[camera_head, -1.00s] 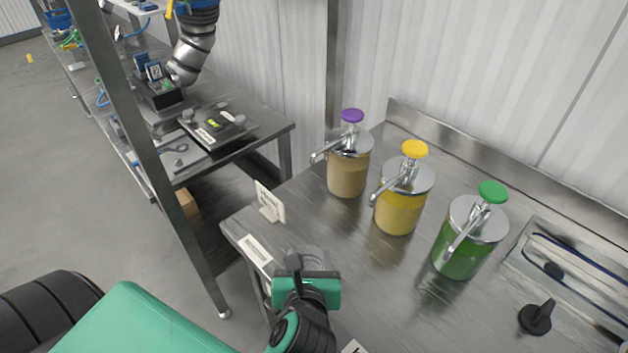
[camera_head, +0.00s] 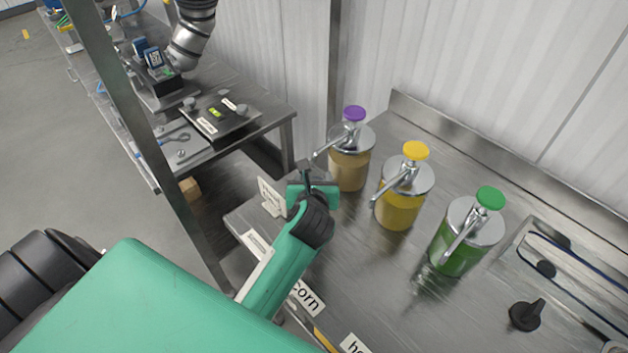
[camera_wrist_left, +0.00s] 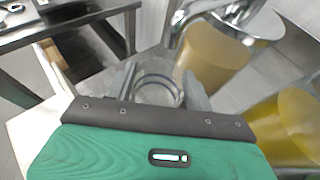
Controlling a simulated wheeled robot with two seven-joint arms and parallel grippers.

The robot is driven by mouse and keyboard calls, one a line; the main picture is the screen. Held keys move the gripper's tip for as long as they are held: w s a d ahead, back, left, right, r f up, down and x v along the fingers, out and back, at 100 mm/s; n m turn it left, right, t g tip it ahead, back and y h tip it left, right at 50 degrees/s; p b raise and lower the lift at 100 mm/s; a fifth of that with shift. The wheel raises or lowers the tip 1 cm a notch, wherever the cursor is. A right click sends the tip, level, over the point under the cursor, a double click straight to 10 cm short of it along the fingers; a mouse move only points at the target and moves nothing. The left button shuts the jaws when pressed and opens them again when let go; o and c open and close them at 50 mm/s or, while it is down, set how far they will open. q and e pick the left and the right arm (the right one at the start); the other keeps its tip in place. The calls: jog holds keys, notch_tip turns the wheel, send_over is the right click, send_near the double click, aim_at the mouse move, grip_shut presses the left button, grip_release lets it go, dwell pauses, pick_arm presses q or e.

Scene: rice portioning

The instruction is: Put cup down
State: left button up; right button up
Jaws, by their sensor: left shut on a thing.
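My left gripper (camera_head: 308,174) is beside the purple-topped dispenser, near the small standing sign card at the table's left end. In the left wrist view its two fingers (camera_wrist_left: 157,84) are closed around a clear cup (camera_wrist_left: 158,72). The cup's round rim shows between the fingers. In the head view the cup is hidden behind the gripper. I cannot tell whether its base touches the metal table (camera_head: 360,270). My right gripper is not in view.
Pump dispensers with purple (camera_head: 350,165), yellow (camera_head: 399,205) and green (camera_head: 464,240) tops stand in a row. The sign card (camera_head: 271,197) stands close to my gripper. A "corn" label (camera_head: 306,297) lies at the front edge. A metal post (camera_head: 165,170) rises at left.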

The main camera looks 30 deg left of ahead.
pick_arm(q)
jog(key=shift+w+a, duration=0.15)
jog(key=shift+w, duration=0.2)
jog(key=shift+f, duration=0.3)
notch_tip(320, 180, down, 2)
jog(key=shift+f+p, duration=0.1)
jog(key=shift+p, duration=0.4)
jog(key=shift+f, duration=0.5)
jog(key=o, duration=1)
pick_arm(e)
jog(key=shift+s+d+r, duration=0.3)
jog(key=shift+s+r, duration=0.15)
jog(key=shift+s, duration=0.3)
